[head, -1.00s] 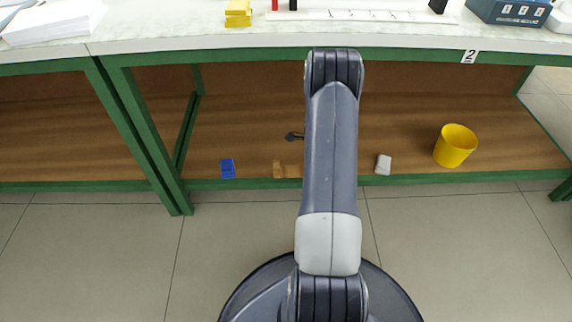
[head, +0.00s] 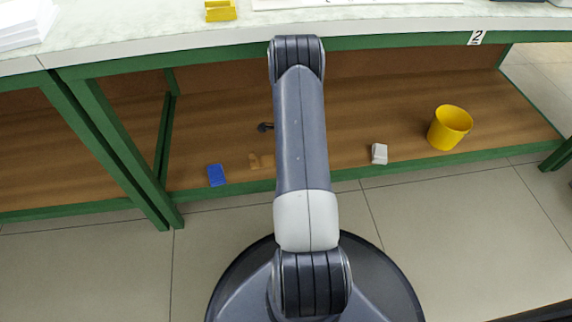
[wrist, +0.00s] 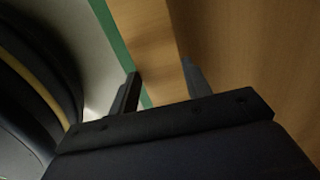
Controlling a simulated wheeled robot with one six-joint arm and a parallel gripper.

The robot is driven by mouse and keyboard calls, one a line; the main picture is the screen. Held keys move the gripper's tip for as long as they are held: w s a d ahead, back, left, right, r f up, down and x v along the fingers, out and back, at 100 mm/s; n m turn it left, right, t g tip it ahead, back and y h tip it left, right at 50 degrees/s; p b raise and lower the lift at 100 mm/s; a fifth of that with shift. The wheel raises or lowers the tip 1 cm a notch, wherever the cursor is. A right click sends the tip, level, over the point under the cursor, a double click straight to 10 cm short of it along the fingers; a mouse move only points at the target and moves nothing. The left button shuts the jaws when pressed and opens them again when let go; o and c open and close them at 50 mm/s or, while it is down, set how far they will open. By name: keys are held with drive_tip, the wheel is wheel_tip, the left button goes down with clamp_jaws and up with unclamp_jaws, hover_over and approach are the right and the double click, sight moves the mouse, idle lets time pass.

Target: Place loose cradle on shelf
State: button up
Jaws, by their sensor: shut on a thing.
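My gripper (wrist: 160,70) shows in the wrist view, its two dark fingers shut on a light wooden piece (wrist: 148,45), which I take to be the loose cradle. In the head view a tan piece (head: 260,161) shows just left of my arm, over the front of the lower shelf (head: 350,120); the arm hides the rest of it. A small dark part (head: 265,127) beside the arm seems to belong to my wrist or gripper. I cannot tell whether the piece touches the shelf.
On the shelf stand a blue block (head: 216,175) to the left, a pale grey block (head: 379,153) to the right and a yellow bin (head: 450,128) farther right. A green rail (head: 430,165) edges the shelf. A yellow block (head: 220,11) lies on the bench top. The shelf behind the blocks looks clear.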

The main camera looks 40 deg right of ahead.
wheel_tip(320, 180, down, 5)
drive_tip(key=shift+f+b, duration=0.1)
drive_tip(key=shift+b, duration=1.05)
drive_tip(key=o, duration=1)
wheel_tip(320, 180, up, 12)
drive_tip(key=p, duration=0.5)
